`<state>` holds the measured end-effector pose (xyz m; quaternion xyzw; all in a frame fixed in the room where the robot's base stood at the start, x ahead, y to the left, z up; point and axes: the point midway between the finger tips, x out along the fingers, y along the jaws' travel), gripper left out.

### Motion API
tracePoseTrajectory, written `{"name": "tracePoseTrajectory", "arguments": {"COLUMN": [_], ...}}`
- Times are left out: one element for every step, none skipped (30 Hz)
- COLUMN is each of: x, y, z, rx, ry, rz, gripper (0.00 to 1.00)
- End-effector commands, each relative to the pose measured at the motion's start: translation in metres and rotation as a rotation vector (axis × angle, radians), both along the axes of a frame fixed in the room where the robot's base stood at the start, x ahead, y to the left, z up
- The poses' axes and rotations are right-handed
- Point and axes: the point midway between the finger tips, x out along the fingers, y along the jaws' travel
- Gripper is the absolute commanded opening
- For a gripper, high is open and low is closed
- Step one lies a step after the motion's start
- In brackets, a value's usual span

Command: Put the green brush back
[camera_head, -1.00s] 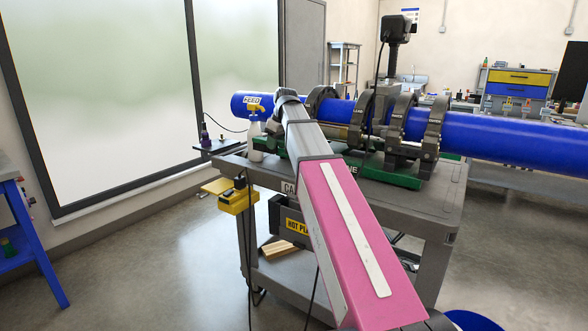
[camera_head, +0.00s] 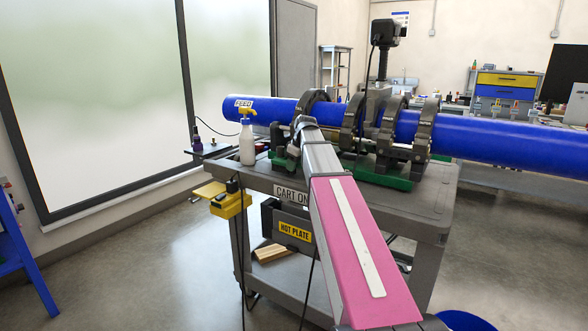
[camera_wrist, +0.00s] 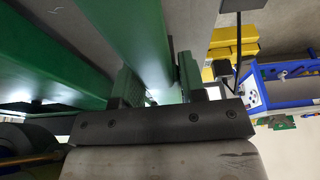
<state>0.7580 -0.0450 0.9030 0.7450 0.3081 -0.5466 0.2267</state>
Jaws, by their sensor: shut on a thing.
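In the wrist view my gripper (camera_wrist: 157,88) has its two fingers shut on a green piece (camera_wrist: 157,68), which I take to be the green brush. Its bristles do not show, and it is hard to tell from the green frame of the pipe machine close by (camera_wrist: 45,60). In the head view my arm's end is low at the near left side of the machine's green base (camera_head: 384,178); the fingers and the brush are hidden there.
A blue pipe (camera_head: 500,137) lies clamped across the machine on the grey cart (camera_head: 425,202). A white spray bottle (camera_head: 247,147) stands left of my arm. A yellow box (camera_head: 230,205) hangs at the cart's left side, and a hot plate holder (camera_head: 293,230) sits below the top.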

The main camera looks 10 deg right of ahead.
Motion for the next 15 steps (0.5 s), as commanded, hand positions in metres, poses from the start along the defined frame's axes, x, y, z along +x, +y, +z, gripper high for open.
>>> {"name": "tracePoseTrajectory", "arguments": {"x": [-0.0008,-0.0008,-0.0006,-0.0004,-0.0003,-0.0001,-0.0001,0.0000,0.0000,0.0000,-0.0001,0.0000,-0.0002,-0.0001,0.0000], "y": [0.0002,0.0002,0.0002,0.0003,0.0002,0.0002,0.0002,0.0002,0.0002,0.0002,0.0002,0.0002,0.0002,0.0003,0.0002], "z": [-0.0081,-0.0113,-0.0138,-0.0146,-0.0147,-0.0145,-0.0142,-0.0141,-0.0141,-0.0141,-0.0143,-0.0151,-0.0158,-0.0166,-0.0164], "rx": [0.000,0.000,0.000,0.000,0.000,0.000,0.000,0.000,0.000,0.000,0.000,0.000,0.000,0.000,0.000], "ry": [0.001,0.001,0.001,0.001,0.001,0.000,0.000,0.000,0.000,0.000,0.000,0.000,0.000,0.000,0.000], "rz": [0.000,0.000,0.000,0.000,0.000,0.000,0.000,0.000,0.000,0.000,0.000,0.000,0.000,0.000,0.000], "gripper": [0.12,0.12,0.12,0.12,0.12,0.12,0.12,0.12,0.12,0.12,0.12,0.12,0.12,0.12,0.48]}}
